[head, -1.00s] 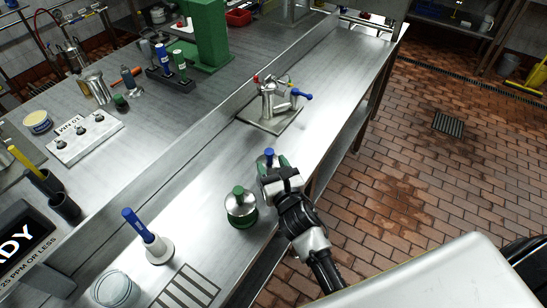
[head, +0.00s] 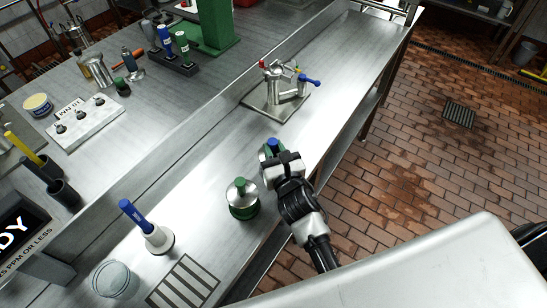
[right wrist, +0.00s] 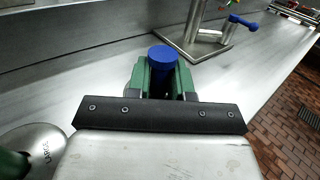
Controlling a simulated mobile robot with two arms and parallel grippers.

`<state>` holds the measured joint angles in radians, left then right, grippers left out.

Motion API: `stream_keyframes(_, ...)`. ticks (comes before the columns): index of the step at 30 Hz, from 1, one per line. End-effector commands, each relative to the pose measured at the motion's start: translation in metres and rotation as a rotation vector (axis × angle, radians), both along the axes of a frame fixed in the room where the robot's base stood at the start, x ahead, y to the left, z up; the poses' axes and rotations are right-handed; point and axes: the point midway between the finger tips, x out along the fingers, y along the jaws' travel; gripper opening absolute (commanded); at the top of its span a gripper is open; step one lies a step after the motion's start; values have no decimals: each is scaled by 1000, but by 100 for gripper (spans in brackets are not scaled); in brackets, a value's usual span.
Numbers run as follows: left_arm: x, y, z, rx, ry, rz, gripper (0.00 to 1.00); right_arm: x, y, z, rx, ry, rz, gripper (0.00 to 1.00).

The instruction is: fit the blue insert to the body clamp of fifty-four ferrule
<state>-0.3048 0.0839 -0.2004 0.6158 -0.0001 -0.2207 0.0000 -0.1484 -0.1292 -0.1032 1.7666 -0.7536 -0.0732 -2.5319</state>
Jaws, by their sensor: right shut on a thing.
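My right gripper (head: 274,154) is shut on a blue-topped piece (head: 271,144) at the near edge of the steel bench. In the right wrist view its blue round top (right wrist: 163,57) stands up between the green fingertips; the lower part is hidden by the gripper. I take it for the blue insert, but no label on it is readable. A steel valve fitting (head: 278,85) with red and blue levers stands on a square plate further along the bench, apart from the gripper. I cannot read any number on it or tell which part is the body clamp. My left gripper is not in view.
A round steel piece with a green knob (head: 242,197) stands just left of the gripper. A blue-handled tool in a white holder (head: 157,240), a glass jar (head: 112,281) and a slotted grate (head: 185,284) lie nearer. Bare bench lies between gripper and fitting.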

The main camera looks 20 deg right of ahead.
Motion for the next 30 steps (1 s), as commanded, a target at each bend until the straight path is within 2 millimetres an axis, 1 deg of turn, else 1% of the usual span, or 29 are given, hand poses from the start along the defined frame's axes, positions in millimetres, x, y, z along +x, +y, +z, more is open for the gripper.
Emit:
stream_keyframes(5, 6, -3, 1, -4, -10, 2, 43, 1, 1, 3, 1, -6, 2, 0)
stream_keyframes(8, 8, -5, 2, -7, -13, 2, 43, 1, 1, 8, -1, -9, 3, 0)
stream_keyframes(11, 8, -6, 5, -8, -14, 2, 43, 1, 0, 21, -3, -11, 3, 0)
stream_keyframes(18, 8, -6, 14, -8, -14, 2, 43, 1, 0, 69, -3, -13, 5, 0)
stream_keyframes(21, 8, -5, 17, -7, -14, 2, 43, 0, 0, 85, -3, -11, 4, 0)
stream_keyframes(25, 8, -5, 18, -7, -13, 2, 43, 1, 0, 98, -1, -9, 3, 0)
stream_keyframes(30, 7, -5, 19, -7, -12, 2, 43, 0, 0, 103, 0, -7, 1, 0)
